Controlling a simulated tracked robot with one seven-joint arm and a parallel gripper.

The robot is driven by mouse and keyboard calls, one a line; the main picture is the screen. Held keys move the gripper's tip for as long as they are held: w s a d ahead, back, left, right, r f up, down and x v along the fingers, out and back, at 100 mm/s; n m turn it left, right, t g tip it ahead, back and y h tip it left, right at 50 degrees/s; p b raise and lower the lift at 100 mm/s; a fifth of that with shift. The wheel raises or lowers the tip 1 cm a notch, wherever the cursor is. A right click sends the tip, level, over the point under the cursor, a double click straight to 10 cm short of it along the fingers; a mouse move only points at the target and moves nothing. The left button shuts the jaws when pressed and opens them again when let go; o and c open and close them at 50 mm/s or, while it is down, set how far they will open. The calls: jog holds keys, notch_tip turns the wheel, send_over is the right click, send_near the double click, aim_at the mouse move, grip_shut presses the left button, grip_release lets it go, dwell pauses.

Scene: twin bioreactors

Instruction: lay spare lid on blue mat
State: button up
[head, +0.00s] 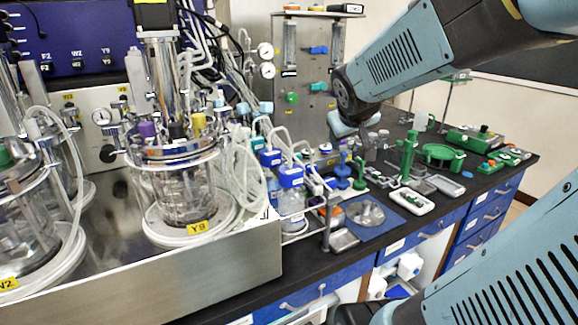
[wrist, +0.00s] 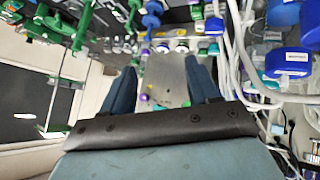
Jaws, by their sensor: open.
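The blue mat (head: 387,226) lies on the black bench, right of the steel reactor tray. A round grey metal disc, which looks like the spare lid (head: 366,213), lies flat on the mat with blue showing around it. In the wrist view my gripper (wrist: 162,68) is open, with two blue fingers apart and nothing held between them. In the head view the end of my arm is above the back of the bench, behind and above the mat; its fingers cannot be made out there. I cannot make out the mat or disc in the wrist view.
A glass reactor (head: 187,190) with tubing stands left of the mat. Blue-capped bottles (head: 291,178) crowd between them. A green stand (head: 408,158) and a white tray (head: 405,202) are to the mat's right. A steel panel (head: 305,85) with valves rises at the back.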

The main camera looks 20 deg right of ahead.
jog(key=s+a+g+y, duration=0.2)
jog(key=s+a+y, duration=0.2)
jog(key=s+a, duration=0.8)
jog(key=shift+a+f, duration=0.3)
jog(key=shift+a, duration=0.05)
